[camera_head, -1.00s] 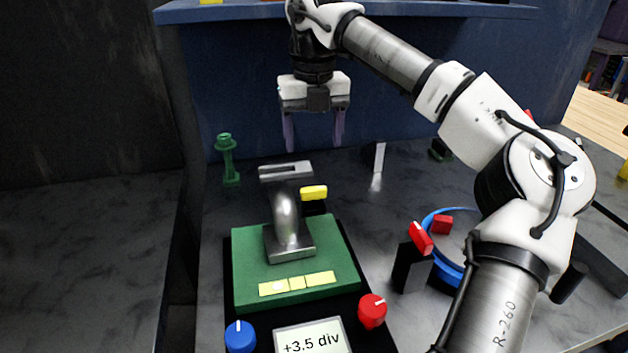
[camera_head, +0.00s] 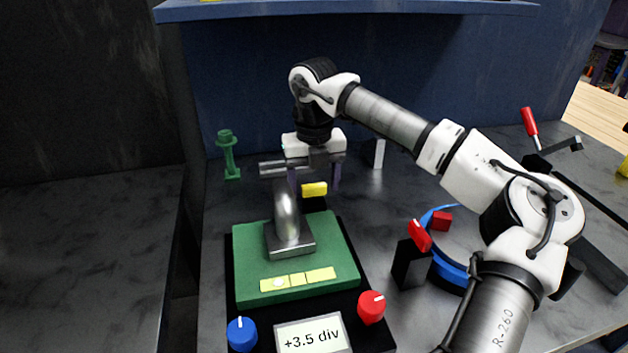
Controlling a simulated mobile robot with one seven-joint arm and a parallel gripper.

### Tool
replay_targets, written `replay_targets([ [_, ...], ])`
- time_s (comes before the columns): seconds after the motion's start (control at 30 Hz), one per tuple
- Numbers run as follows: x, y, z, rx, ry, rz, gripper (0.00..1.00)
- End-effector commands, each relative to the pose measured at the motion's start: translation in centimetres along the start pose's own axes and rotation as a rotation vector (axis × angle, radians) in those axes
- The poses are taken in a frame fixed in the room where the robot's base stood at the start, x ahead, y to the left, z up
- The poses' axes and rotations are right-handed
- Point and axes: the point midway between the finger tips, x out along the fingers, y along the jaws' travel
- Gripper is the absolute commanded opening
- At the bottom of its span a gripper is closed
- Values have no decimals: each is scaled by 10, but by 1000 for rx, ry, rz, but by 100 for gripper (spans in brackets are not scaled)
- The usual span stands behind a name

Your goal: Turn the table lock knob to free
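The tilting positioner has a green table (camera_head: 335,255) on a black base, with a grey metal post (camera_head: 287,215) on it. A yellow knob (camera_head: 314,190) on a black mount sits just behind the post. A red knob (camera_head: 371,307) and a blue knob (camera_head: 242,334) with white marks are at the front of the base. No label shows which knob is the table lock. My gripper (camera_head: 315,186) points down over the yellow knob. Its purple fingers are apart, one on each side of the knob in this view. Contact cannot be told; the left finger is partly hidden by the post.
A display (camera_head: 312,338) reads +3.5 div. A blue round fixture (camera_head: 447,270) with red parts stands to the right, partly behind my arm. A green stand (camera_head: 229,155) is at the back left, and a white block (camera_head: 374,153) stands at the back.

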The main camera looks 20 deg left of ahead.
Motion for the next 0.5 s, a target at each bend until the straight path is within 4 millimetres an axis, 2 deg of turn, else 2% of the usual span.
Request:
replay_targets([
  [0.03,0,0,0,0,0,0,60],
  [0.3,0,0,0,0,0,0,25],
  [0.5,0,0,0,-12,0,0,24],
])
